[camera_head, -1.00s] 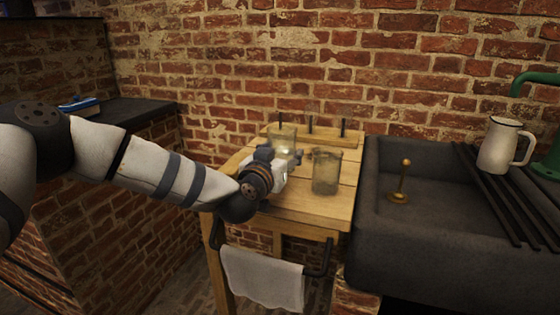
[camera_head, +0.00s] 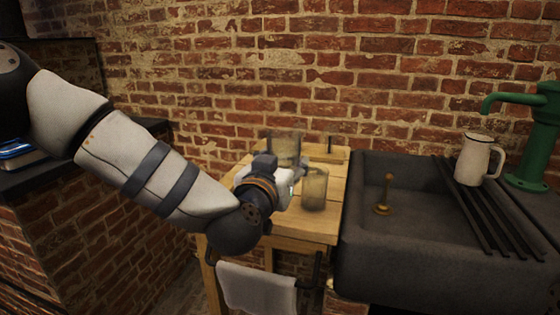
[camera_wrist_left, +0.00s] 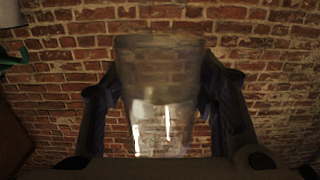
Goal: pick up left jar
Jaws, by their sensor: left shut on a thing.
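The left jar (camera_head: 288,146) is clear glass. In the head view it is at the far part of the small wooden table, partly behind my left gripper (camera_head: 290,170). In the left wrist view the jar (camera_wrist_left: 160,70) stands between the two dark fingers, with bright reflections on its lower part. My left gripper is shut on it, and it appears raised off the table. The right jar (camera_head: 315,188) stands on the table just right of my left gripper. My right gripper is not in view.
The wooden table (camera_head: 310,228) has a low back rail with pegs and a white towel (camera_head: 256,288) hanging in front. A dark stone sink (camera_head: 360,225) adjoins on the right, with a white jug (camera_head: 472,160) and green pump (camera_head: 530,145). A brick wall is behind.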

